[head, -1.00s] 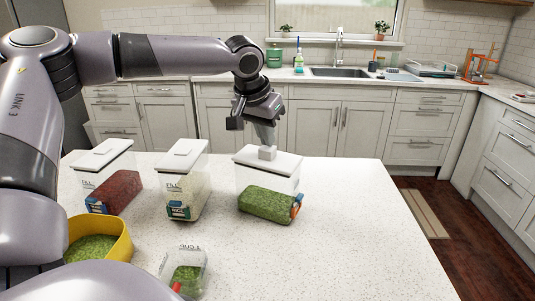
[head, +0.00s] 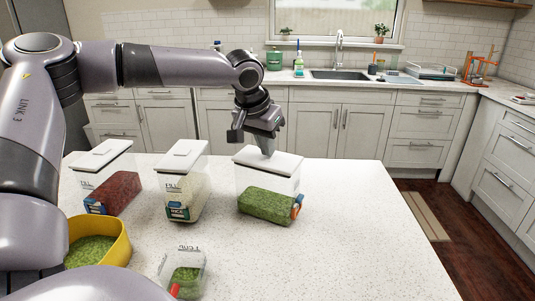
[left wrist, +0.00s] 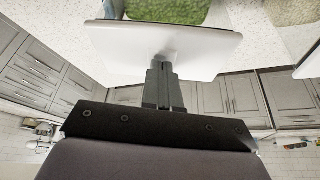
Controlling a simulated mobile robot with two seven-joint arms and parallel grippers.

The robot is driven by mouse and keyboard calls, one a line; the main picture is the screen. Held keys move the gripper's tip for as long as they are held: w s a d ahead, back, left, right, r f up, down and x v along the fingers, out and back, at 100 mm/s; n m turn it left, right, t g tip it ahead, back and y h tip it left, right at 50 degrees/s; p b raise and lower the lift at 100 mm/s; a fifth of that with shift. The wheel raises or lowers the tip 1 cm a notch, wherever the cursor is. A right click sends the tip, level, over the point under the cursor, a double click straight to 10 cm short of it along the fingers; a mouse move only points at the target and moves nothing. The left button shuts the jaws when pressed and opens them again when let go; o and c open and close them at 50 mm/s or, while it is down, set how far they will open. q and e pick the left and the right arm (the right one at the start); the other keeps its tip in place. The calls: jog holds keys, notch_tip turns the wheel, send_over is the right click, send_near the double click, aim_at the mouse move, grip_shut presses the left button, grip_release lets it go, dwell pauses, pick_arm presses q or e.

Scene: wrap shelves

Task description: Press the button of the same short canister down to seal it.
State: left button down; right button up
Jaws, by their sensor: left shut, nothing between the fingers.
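The short canister (head: 283,179) is clear with a white lid (head: 285,164) and stands at the right of the canister row. My left gripper (head: 267,153) is shut and empty, pointing down at the middle of that lid. Its fingertips appear to touch the button area and hide the button in the head view. In the left wrist view the shut fingers (left wrist: 163,72) meet the middle of the white lid (left wrist: 120,48). I cannot make out the button's height there. My right gripper is not in view.
A yellow bowl (head: 122,245) and a clear scoop-like container (head: 190,262) are nearer. The counter's right side is clear.

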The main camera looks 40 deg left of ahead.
pick_arm(q)
jog(key=shift+r+p, duration=1.15)
jog(key=shift+r, duration=0.45)
notch_tip(320, 180, up, 4)
jog(key=shift+r, duration=0.1)
